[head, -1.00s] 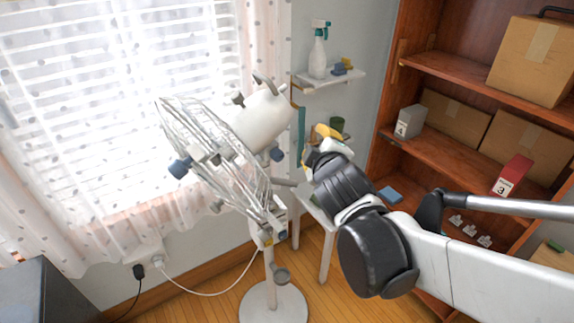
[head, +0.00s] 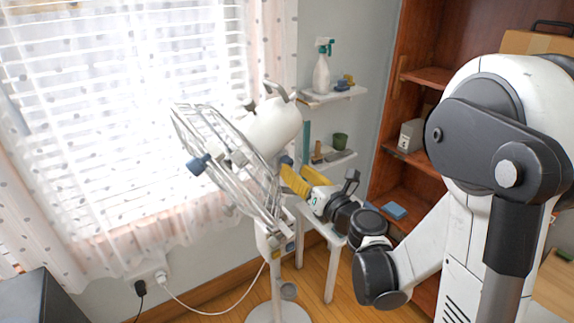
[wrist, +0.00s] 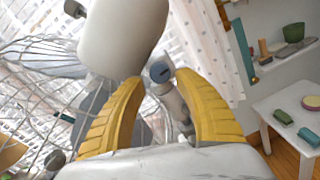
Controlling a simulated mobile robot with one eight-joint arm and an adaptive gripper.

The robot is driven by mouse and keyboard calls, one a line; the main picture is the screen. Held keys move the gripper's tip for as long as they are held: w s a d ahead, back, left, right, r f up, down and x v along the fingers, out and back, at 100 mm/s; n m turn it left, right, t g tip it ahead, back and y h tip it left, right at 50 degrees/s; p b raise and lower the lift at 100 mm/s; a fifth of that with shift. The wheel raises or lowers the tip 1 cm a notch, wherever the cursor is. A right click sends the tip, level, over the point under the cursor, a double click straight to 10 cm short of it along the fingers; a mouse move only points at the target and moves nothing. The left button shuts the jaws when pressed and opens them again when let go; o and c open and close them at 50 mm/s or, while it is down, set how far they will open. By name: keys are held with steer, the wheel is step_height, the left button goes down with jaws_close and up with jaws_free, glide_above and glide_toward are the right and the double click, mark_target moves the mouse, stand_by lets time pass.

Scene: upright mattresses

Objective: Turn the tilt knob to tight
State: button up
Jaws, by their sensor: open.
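The fan has a white motor housing (head: 272,125) and an open wire cage (head: 222,155), on a white stand by the window. Its tilt knob is the blue-grey round knob (wrist: 160,72) with a dark mark, below the housing in the wrist view. In the head view a small blue part of it (head: 286,161) shows above my yellow fingers. My gripper (wrist: 159,78) is open and empty, a yellow finger on each side of the knob in the picture. I cannot tell whether either finger touches it. The gripper also shows in the head view (head: 288,177).
The wire cage is close at the left of my gripper. A white side table (wrist: 291,122) and wall shelves with a spray bottle (head: 322,72) and green pot (head: 340,141) stand behind. A brown bookcase (head: 402,75) is at the right. A power cord (head: 205,312) hangs low.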

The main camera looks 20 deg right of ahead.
mark_target(287, 163)
steer(key=shift+b+x, duration=0.35)
steer(key=shift+x, duration=1.95)
jaws_close()
